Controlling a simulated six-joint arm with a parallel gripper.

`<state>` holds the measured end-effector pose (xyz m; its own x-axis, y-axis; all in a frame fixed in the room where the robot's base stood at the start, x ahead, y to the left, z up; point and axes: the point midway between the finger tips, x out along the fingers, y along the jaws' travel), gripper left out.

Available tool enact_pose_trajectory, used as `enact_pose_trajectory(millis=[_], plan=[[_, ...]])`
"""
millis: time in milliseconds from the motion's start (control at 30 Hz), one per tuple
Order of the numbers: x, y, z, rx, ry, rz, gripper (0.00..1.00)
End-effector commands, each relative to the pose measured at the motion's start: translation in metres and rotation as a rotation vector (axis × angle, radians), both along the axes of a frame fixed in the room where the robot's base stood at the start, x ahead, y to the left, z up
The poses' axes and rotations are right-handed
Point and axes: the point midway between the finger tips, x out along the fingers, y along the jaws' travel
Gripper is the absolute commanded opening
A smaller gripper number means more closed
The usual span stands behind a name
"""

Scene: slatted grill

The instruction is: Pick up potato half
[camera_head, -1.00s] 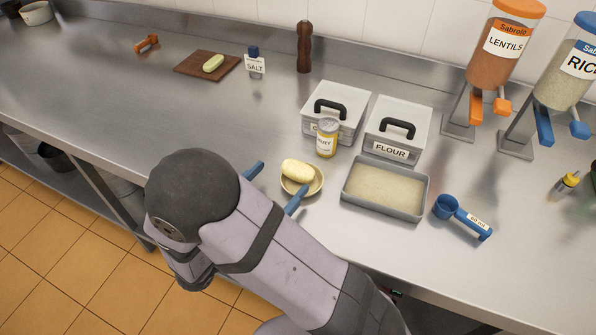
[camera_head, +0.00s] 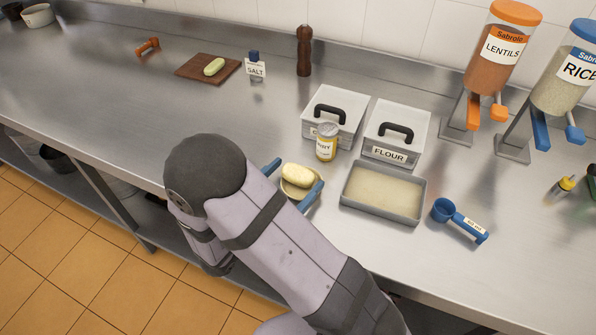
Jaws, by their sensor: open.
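A pale yellow potato half (camera_head: 298,174) lies in a small tan bowl (camera_head: 289,190) near the front of the steel counter. My gripper (camera_head: 291,181) is open, with one blue finger to the left of the potato half and bowl and the other at their lower right. The right finger covers part of the bowl. I cannot tell whether either finger touches the bowl or the potato half. A similar yellow-green piece (camera_head: 214,66) lies on a brown cutting board (camera_head: 192,68) at the back left.
A spice jar (camera_head: 326,143) stands close behind the bowl. A shallow grey tray (camera_head: 384,191) is to its right, with a blue scoop (camera_head: 459,217) beyond. Two lidded bins (camera_head: 396,130) stand behind. The counter left of the bowl is clear.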

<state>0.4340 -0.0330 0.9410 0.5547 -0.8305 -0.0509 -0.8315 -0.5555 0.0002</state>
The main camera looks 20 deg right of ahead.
Motion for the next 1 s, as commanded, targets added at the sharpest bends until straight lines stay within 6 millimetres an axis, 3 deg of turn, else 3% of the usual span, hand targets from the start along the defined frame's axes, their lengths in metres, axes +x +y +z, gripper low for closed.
enact_pose_trajectory(millis=[167,467,500,667,1000], plan=[[0.009,-0.015,0.0,-0.001,0.0,-0.002,0.88],[0.012,-0.018,-0.001,0.0,0.0,0.001,0.88],[0.012,-0.018,-0.001,0.0,0.0,0.001,0.86],[0.012,-0.018,-0.001,0.0,0.0,0.001,0.48],[0.012,-0.018,0.0,0.0,-0.001,0.001,0.47]])
